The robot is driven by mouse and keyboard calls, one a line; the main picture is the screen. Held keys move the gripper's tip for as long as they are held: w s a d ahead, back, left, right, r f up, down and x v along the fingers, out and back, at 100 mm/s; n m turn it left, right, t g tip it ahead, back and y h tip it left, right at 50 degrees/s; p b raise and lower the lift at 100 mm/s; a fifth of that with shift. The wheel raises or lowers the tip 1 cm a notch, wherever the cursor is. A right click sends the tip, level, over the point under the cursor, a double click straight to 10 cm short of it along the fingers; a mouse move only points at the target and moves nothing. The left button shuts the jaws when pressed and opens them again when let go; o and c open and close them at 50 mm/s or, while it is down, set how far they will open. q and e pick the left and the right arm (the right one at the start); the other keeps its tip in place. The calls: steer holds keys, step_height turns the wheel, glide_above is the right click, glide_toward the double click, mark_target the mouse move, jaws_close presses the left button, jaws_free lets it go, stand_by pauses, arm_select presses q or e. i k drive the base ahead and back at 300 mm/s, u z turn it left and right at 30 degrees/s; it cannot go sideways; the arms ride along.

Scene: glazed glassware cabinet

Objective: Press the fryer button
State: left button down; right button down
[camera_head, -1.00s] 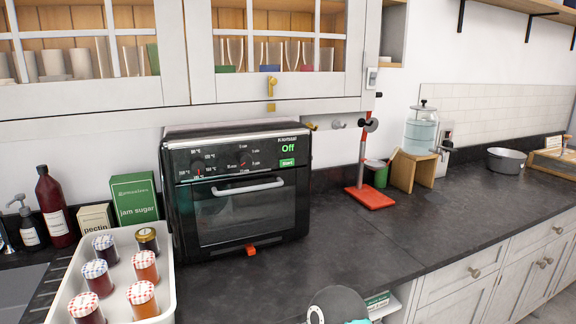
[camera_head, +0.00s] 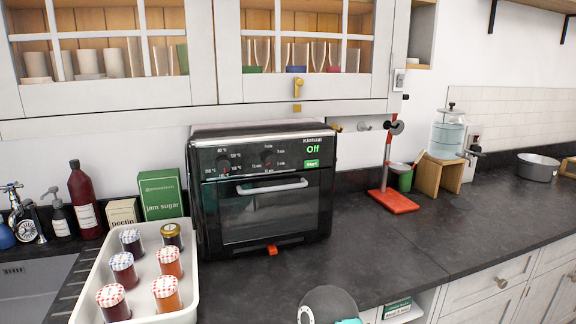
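The black countertop fryer (camera_head: 264,190) stands on the dark worktop under the glazed cabinet. Its door is closed, with a light handle across it. A green button marked Start (camera_head: 312,163) sits at the right of its control panel, below a green display reading Off (camera_head: 313,149). Two dials with printed marks are to the left of these. A small orange-red tab (camera_head: 272,249) shows at the bottom front edge. A dark rounded part of my own body shows at the bottom centre. No gripper fingers are visible in the head view.
A white tray (camera_head: 88,290) of jam jars stands left of the fryer, with a jam sugar box (camera_head: 161,194) and bottles behind. A red stand (camera_head: 393,201) and a glass water dispenser (camera_head: 447,133) are to the right.

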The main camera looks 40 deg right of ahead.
mark_target(308, 163)
steer(key=z, duration=1.5)
steer(key=i, duration=0.1)
steer(key=u, duration=2.6)
steer(key=k, duration=1.65)
steer(key=z, duration=1.3)
steer(key=i, duration=1)
steer(key=u, duration=0.05)
